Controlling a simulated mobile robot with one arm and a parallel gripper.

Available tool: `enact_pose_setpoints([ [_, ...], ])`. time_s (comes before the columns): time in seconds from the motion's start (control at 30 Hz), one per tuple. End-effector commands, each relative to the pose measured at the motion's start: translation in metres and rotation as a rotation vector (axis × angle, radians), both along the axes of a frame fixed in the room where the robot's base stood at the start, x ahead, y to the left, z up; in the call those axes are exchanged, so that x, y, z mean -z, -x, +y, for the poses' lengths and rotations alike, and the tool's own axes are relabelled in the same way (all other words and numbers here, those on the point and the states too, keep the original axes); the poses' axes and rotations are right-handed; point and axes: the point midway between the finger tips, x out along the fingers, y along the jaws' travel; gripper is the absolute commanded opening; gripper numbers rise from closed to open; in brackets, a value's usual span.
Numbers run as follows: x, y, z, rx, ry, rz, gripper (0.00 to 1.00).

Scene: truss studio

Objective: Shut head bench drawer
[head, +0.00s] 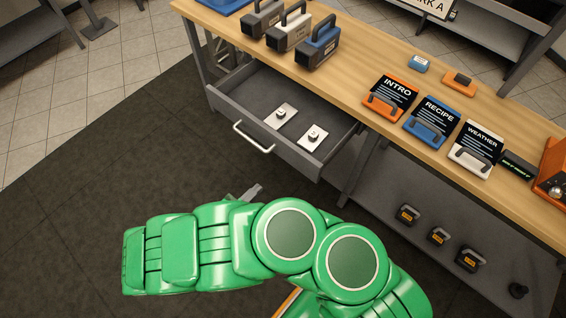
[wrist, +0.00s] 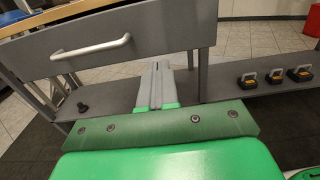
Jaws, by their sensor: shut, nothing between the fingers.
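The grey bench drawer (head: 262,95) stands pulled open under the wooden bench top (head: 345,70) in the head view. My gripper (head: 252,192) is near the drawer front, partly hidden behind my green arm in the head view. In the wrist view its grey fingers (wrist: 157,72) are together and empty, pointing toward the lower edge of the drawer front, right of the handle. I cannot tell whether they touch it.
On the bench top stand several handled blocks (head: 317,42) and the INTRO, RECIPE and WEATHER cards (head: 431,122). A lower shelf (head: 395,190) holds small dark items with orange labels (head: 438,236). The dark floor mat (head: 90,190) left of the drawer is clear.

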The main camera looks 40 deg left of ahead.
Motion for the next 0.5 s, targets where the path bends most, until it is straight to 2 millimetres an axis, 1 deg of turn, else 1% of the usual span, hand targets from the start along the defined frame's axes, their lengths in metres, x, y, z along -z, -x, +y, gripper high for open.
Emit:
enact_pose_setpoints([
  [0.07, 0.002, 0.002, 0.000, -0.007, 0.004, 0.002, 0.00],
  [0.17, 0.002, -0.004, 0.000, -0.008, 0.004, 0.000, 0.00],
  [0.27, 0.001, -0.017, 0.000, -0.006, 0.004, -0.002, 0.00],
  [0.5, 0.002, -0.056, -0.001, -0.005, 0.005, 0.001, 0.00],
])
